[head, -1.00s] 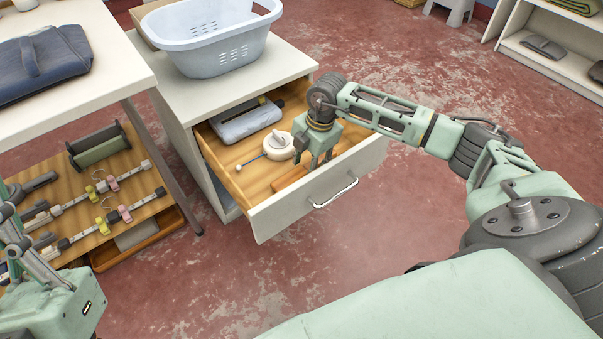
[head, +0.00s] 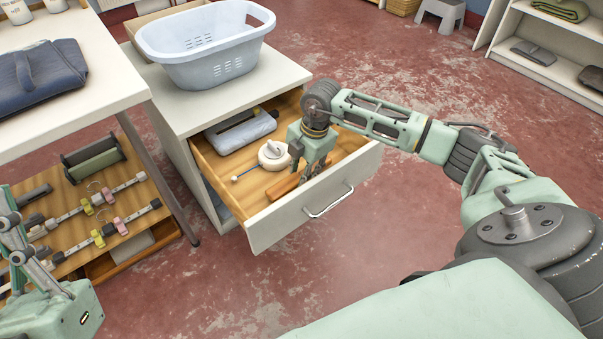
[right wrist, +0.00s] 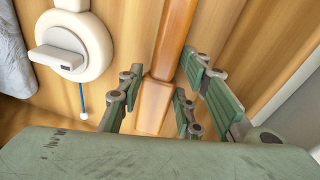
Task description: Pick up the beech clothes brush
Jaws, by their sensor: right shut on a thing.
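The beech clothes brush (head: 285,186) is an orange-brown wooden piece lying in the open drawer (head: 262,228), close to its front panel. My right gripper (head: 311,170) reaches down into the drawer and is shut on the brush. In the right wrist view the brush (right wrist: 172,45) runs from the top edge down between the gripper's green-padded fingers (right wrist: 157,100). I cannot tell whether the brush is clear of the drawer floor. Its underside is hidden.
A round white tape measure (head: 272,155) lies just left of my right gripper. A laundry basket (head: 205,50) stands on the cabinet above. A white table (head: 110,95) is at the left. The floor at right is open.

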